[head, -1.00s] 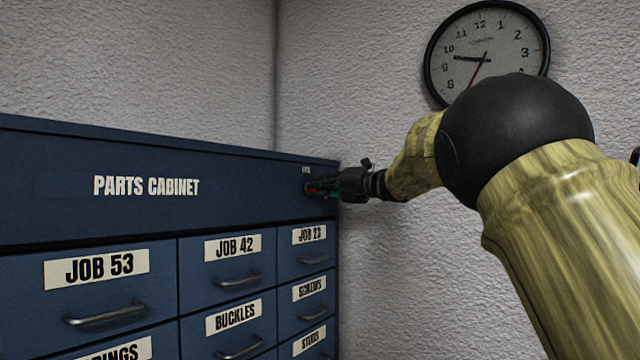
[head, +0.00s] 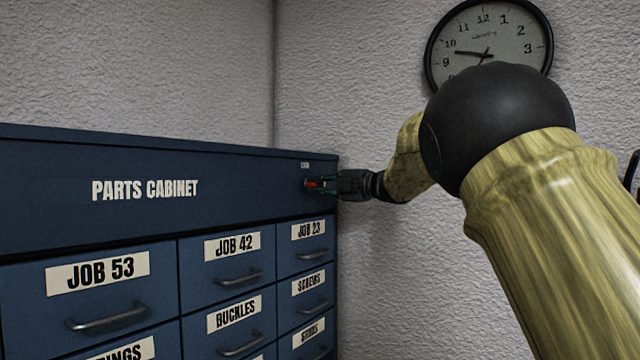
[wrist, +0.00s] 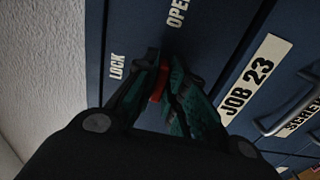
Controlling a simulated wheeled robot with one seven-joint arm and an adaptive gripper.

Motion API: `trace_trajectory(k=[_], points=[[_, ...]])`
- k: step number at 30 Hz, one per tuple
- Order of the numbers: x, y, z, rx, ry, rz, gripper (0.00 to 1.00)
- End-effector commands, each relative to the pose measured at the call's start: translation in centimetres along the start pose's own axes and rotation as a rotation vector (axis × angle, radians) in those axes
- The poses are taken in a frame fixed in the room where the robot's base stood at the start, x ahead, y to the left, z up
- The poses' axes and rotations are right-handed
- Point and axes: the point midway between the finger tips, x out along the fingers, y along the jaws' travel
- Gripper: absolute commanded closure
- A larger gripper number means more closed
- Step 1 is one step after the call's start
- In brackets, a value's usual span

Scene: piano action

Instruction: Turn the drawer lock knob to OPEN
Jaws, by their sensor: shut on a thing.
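The drawer lock knob (head: 314,184) is at the right end of the blue parts cabinet's top panel. Its red part (wrist: 158,84) shows between my fingers in the wrist view. My gripper (head: 325,184) is shut on the knob; in the wrist view (wrist: 163,88) its dark and teal fingers lie on either side of it. The LOCK label (wrist: 117,67) is left of the fingers and the OPEN label (wrist: 177,13) is above them. The knob's exact pointing direction is partly hidden by the fingers.
The blue cabinet (head: 250,180) has labelled drawers with metal handles below the knob, including JOB 23 (head: 309,229). A white textured wall stands close to the right of the cabinet, and a round clock (head: 490,45) hangs on it.

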Motion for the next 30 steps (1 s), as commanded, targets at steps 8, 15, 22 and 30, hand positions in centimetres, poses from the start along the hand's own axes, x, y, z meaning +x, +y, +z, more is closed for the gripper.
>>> trace_trajectory(k=[8, 15, 22, 30], points=[[-0.06, 0.10, 0.06, 0.012, -0.001, 0.002, 1.00], [-0.06, 0.10, 0.07, 0.011, -0.001, 0.002, 0.78], [-0.01, 0.04, 0.02, 0.011, 0.000, 0.001, 0.66], [-0.66, 0.00, 0.05, 0.012, -0.001, 0.000, 0.66]])
